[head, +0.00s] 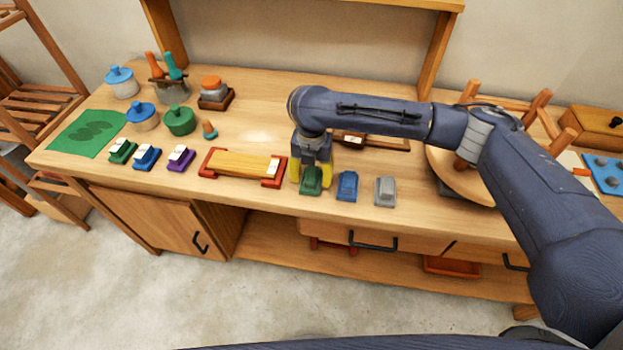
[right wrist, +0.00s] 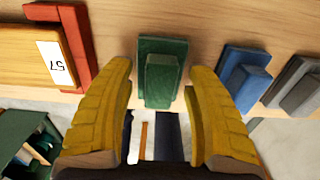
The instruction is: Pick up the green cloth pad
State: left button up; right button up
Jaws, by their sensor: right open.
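The green cloth pad (head: 312,181) is a small green block with a raised grip on a flat base, near the front edge of the workbench (head: 265,118). In the right wrist view the green pad (right wrist: 161,75) lies just ahead of and between the two yellow fingers. My right gripper (head: 312,174) is open and points down over the pad, one finger on each side; the right wrist view shows the same open fingers (right wrist: 163,98). I cannot tell whether the fingers touch it. My left gripper is not in view.
A blue pad (head: 347,186) and a grey pad (head: 385,191) stand to the right. A wooden block with red ends (head: 243,165) lies close on the left. Jars, a green sheet (head: 87,134) and small labelled blocks fill the left side. A round wooden stool (head: 468,182) is at right.

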aim_at(312, 173)
grip_shut()
dwell(0.3)
jog(key=shift+r, duration=0.15)
notch_tip(312, 173, up, 20)
dwell(0.7)
